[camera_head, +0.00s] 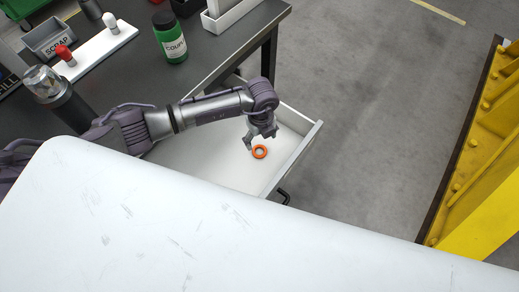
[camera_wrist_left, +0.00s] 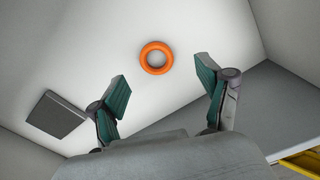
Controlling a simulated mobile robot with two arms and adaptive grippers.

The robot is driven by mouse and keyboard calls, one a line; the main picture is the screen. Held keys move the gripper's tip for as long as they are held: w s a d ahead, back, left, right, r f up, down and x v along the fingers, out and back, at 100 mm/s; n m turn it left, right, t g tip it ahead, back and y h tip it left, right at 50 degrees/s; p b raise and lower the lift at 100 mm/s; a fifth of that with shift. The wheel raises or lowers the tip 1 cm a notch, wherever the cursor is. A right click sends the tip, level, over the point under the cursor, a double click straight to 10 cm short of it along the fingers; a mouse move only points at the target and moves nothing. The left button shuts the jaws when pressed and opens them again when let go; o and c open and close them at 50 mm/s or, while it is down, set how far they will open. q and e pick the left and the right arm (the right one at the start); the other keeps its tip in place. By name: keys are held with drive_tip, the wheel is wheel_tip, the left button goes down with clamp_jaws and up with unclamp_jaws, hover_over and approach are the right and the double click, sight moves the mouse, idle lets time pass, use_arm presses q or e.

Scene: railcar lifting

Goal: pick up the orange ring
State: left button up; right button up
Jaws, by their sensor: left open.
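The orange ring (camera_head: 260,152) lies flat on the white floor of an open drawer (camera_head: 205,160). It shows whole in the left wrist view (camera_wrist_left: 156,46), ahead of the fingertips and roughly midway between them. My left gripper (camera_head: 258,138) reaches over the drawer, just beside the ring in the head view. Its green-padded fingers are spread apart and empty in the left wrist view (camera_wrist_left: 163,90). The ring is clear of both fingers there. My right gripper is not in view.
A dark flat block (camera_wrist_left: 57,114) lies in the drawer, left of the fingers. The drawer wall stands close on the right. A workbench (camera_head: 225,50) holds a green bottle (camera_head: 171,45) and a scrap bin (camera_head: 52,38). A large white surface fills the foreground; a yellow steel structure (camera_head: 490,140) stands right.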

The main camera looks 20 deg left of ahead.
sight(259, 150)
use_arm(q)
drive_tip(key=shift+f, duration=0.25)
drive_tip(key=shift+s+f, duration=0.1)
drive_tip(key=shift+f, duration=0.25)
drive_tip(key=f, duration=0.3)
drive_tip(key=shift+s+a+f, duration=0.1)
drive_tip(key=shift+s+f, duration=0.2)
drive_tip(key=shift+f, duration=0.4)
drive_tip(key=c, duration=0.9)
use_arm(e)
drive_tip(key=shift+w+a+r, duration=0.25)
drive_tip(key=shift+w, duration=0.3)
